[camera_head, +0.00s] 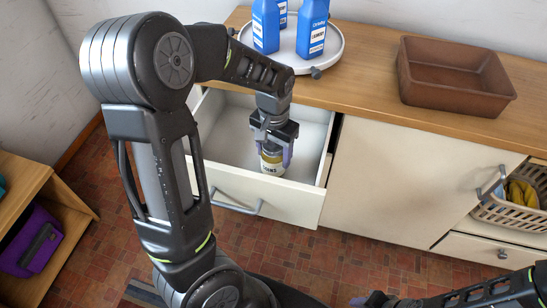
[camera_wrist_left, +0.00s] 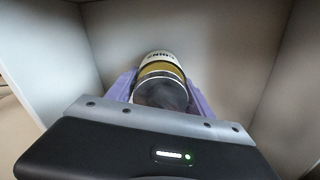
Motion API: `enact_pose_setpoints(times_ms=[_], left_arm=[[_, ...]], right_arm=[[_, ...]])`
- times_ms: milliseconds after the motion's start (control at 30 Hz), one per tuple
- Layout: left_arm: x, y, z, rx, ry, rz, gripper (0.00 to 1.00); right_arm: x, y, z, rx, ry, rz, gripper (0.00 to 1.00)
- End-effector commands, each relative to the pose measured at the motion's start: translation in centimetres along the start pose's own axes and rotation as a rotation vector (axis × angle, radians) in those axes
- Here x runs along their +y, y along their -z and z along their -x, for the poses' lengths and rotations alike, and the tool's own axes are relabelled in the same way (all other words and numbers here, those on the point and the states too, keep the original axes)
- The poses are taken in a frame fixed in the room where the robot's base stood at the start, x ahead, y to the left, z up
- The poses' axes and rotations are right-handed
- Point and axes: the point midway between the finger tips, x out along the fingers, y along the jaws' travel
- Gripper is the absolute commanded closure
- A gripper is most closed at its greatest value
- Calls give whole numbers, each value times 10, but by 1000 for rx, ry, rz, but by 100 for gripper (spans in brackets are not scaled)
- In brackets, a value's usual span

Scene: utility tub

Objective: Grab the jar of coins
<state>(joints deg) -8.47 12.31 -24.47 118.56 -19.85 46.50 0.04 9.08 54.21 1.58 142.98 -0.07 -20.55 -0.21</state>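The jar of coins (camera_head: 271,163) stands in the open white drawer (camera_head: 227,174), with a white label and a yellowish band of contents. My left gripper (camera_head: 273,150) reaches down over it from above. In the left wrist view the jar (camera_wrist_left: 161,82) shows its dark lid towards the camera, and the purple fingers (camera_wrist_left: 161,94) lie on both sides of it. I cannot tell whether the fingers touch the jar. My right gripper (camera_head: 372,299) is at the bottom edge of the head view, far from the drawer, and its fingers are too small to read.
A round white tray (camera_head: 330,52) with blue bottles (camera_head: 311,28) stands on the wooden counter above the drawer. A brown bin (camera_head: 453,77) is to its right. A laundry basket (camera_head: 512,214) sits at the far right. The drawer walls stand close around my left gripper.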

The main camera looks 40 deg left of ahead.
Motion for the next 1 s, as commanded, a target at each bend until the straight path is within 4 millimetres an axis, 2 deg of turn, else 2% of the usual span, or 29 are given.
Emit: enact_pose_setpoints(times_ms=[67, 667, 1000], left_arm=[[0, 0, 0, 0, 0, 0, 50], [0, 0, 0, 0, 0, 0, 99], [0, 1, 1, 2, 0, 0, 100]], right_arm=[[0, 0, 0, 0, 0, 0, 64], [0, 0, 0, 0, 0, 0, 64], [0, 0, 0, 0, 0, 0, 64]])
